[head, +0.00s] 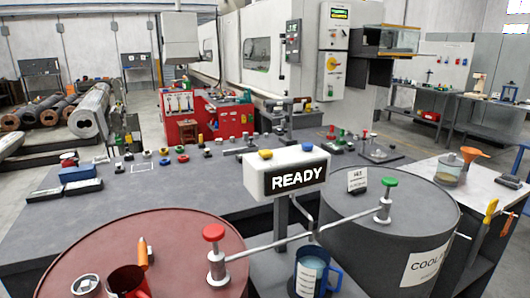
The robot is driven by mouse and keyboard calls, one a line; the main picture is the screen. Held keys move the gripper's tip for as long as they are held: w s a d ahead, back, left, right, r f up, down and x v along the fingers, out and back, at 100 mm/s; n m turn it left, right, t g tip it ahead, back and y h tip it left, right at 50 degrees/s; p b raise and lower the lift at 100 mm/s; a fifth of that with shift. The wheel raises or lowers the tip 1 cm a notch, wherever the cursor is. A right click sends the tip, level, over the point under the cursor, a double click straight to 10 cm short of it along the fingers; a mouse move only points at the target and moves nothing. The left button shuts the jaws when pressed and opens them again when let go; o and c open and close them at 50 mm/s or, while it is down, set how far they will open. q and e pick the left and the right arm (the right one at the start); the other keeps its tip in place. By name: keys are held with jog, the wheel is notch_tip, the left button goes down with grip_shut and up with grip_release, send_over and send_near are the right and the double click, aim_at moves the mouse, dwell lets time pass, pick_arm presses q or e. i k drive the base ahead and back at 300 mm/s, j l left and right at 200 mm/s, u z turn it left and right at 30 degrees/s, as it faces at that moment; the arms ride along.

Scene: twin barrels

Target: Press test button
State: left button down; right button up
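A white box with a black panel reading "READY" (294,179) stands on a grey post between two barrels. Which one is the test button I cannot read. A red barrel (190,245) stands at front left with a red knob (214,232) on its lid. A dark grey barrel (345,225), labelled "COOL…", stands at right with a green knob (389,182). Pipes join the knob fittings to the post. Neither gripper can be made out.
A red mug (128,282) and an orange-tipped object (143,256) are on the red barrel. A blue jug (318,272) stands between the barrels. A white card (357,179) is on the grey barrel. The dark table (160,200) behind holds several small coloured parts.

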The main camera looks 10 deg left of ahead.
aim_at(266, 153)
jog(key=i+l+u, duration=0.2)
jog(key=l, duration=0.15)
jog(key=i+l+u, duration=0.25)
jog(key=l+u, duration=0.2)
jog(key=l, duration=0.25)
jog(key=i+l+u, duration=0.25)
jog(key=l, duration=0.15)
jog(key=k, duration=0.1)
